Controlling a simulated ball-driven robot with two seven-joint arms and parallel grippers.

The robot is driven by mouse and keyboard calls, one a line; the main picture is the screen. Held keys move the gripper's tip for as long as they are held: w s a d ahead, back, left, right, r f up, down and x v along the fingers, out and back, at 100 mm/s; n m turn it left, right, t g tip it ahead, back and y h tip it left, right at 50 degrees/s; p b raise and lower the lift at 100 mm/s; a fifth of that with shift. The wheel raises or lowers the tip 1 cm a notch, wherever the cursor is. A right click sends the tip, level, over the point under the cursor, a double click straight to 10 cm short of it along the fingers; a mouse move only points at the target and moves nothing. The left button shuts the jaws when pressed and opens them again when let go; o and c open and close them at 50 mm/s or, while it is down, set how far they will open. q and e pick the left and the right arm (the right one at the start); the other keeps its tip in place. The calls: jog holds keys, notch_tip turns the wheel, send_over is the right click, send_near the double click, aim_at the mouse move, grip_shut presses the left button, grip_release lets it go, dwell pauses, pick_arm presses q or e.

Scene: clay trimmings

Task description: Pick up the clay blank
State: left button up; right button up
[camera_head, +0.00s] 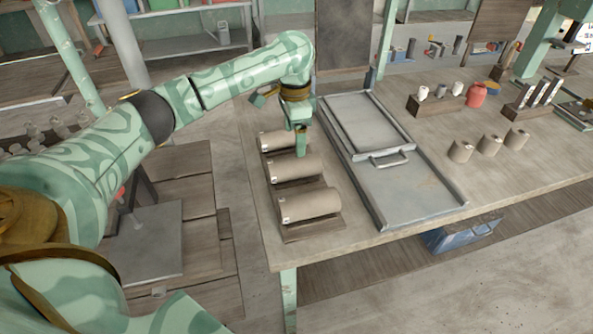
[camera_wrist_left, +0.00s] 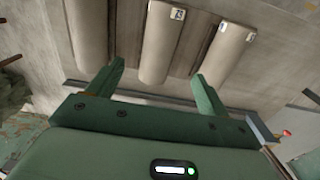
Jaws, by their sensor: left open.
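Three grey-brown cylindrical clay blanks lie side by side on a dark wooden rack at the table's left end: a near one (camera_head: 312,203), a middle one (camera_head: 292,168) and a far one (camera_head: 275,139). My left gripper (camera_head: 301,150) points down over the rack, around the middle and far blanks. In the left wrist view its jaws (camera_wrist_left: 158,70) are open and empty, with one blank (camera_wrist_left: 162,42) lined up between them. Another blank shows on each side, left (camera_wrist_left: 86,32) and right (camera_wrist_left: 224,52). I cannot tell the exact gap to the blank.
A grey metal tray (camera_head: 408,200) with a handled lid lies right of the rack. Small clay cylinders (camera_head: 461,151), a red jar (camera_head: 476,95) and wooden blocks stand further right. Bare tabletop (camera_head: 375,238) shows at the near edge. A blue crate (camera_head: 462,234) is below.

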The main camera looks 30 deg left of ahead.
aim_at(294, 160)
pick_arm(q)
notch_tip(294, 160, down, 4)
jog(key=shift+w+a+b, duration=0.1)
jog(key=shift+b, duration=0.55)
jog(key=shift+f, duration=0.35)
notch_tip(294, 160, down, 5)
jog(key=b, duration=0.4)
jog(key=shift+f, duration=0.1)
jog(key=shift+r, duration=0.25)
jog(key=shift+s, duration=0.2)
jog(key=c, duration=1.5)
